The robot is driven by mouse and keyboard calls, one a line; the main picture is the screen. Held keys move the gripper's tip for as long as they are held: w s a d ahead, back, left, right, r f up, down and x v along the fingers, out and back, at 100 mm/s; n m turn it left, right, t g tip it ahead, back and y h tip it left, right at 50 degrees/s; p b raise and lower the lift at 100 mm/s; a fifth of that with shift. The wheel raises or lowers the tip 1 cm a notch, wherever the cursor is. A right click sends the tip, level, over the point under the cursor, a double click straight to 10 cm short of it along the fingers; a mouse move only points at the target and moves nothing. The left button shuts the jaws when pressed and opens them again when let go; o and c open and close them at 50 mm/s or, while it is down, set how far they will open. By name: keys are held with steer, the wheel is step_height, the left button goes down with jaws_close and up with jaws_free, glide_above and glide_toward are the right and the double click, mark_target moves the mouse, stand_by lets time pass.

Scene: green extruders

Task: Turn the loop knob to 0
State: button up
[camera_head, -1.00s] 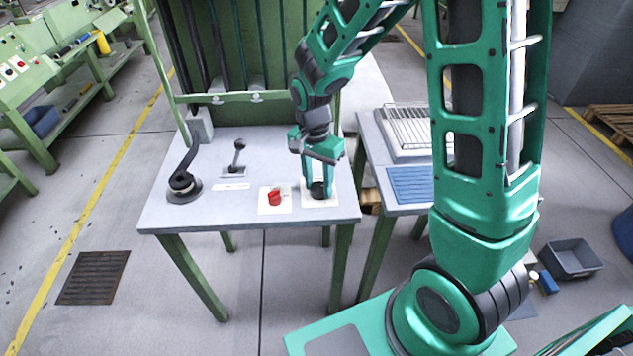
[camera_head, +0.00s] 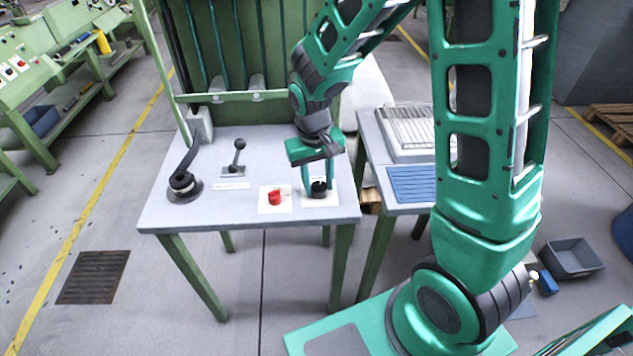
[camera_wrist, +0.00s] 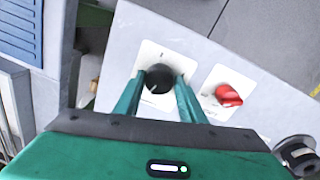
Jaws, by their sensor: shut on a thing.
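The black knob (camera_head: 319,188) sits on a white plate near the right front corner of the grey table. In the wrist view the black knob (camera_wrist: 159,77) lies between my two green fingertips. My gripper (camera_head: 318,183) comes down from above with its fingers shut on the knob's sides; it also shows in the wrist view (camera_wrist: 157,82). The marks on the white plate (camera_wrist: 148,56) are too small to read, and the knob's pointer cannot be made out.
A red knob (camera_head: 275,197) on its own plate stands just left of the black knob. A small lever (camera_head: 238,158) and a black-handled lever (camera_head: 184,180) stand further left on the table. A side table with a blue ribbed mat (camera_head: 413,184) is at the right.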

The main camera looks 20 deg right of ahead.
mark_target(316, 187)
steer(key=shift+w+r+n, duration=0.1)
steer(key=shift+w+n, duration=0.1)
steer(key=shift+n, duration=1.6)
steer(key=o, duration=1)
steer(key=shift+s, duration=0.1)
steer(key=shift+o, duration=0.2)
step_height(316, 187, up, 11)
steer(key=shift+a+f, duration=0.2)
steer(key=shift+a, duration=0.15)
steer(key=s+d+r+m, duration=0.4)
steer(key=s+d, duration=0.5)
steer(key=d, duration=0.3)
steer(key=s+d+m+y, duration=0.1)
steer(key=s+d+m, duration=0.4)
steer(key=s, duration=0.9)
steer(key=shift+s+d+r, duration=0.3)
steer(key=shift+s+d, duration=0.05)
steer(key=shift+d, duration=0.3)
